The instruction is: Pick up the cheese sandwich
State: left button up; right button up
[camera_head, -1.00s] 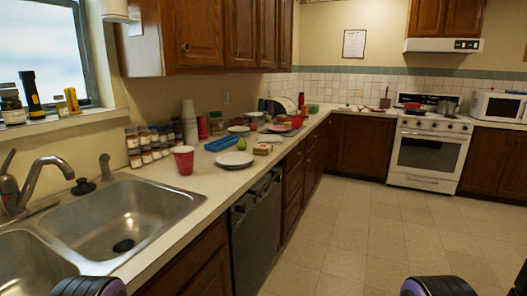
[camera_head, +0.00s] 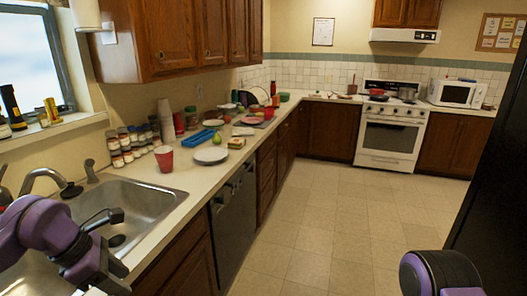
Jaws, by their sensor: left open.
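The cheese sandwich looks to be the small brown and yellow item (camera_head: 237,143) on the counter, close to its front edge and just beyond a white plate (camera_head: 211,155). It is small at this distance, and its layers are hard to make out. My left gripper (camera_head: 123,249) is at the lower left over the sink, open and empty, with its dark fingers apart. It is well short of the sandwich. On the right only a purple and black part of my right arm shows at the bottom; its gripper is out of view.
A red cup (camera_head: 164,159), a blue tray (camera_head: 200,139), a green apple-like fruit (camera_head: 216,138) and several spice jars (camera_head: 125,148) crowd the counter. The steel sink (camera_head: 150,199) is in front. A dark tall surface (camera_head: 497,190) stands at the right. The tiled floor (camera_head: 310,220) is clear.

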aim_at(235, 143)
jog(key=z, duration=0.75)
jog(key=i, duration=3.7)
jog(key=u, duration=1.45)
jog(key=i, duration=1)
jog(key=u, duration=0.65)
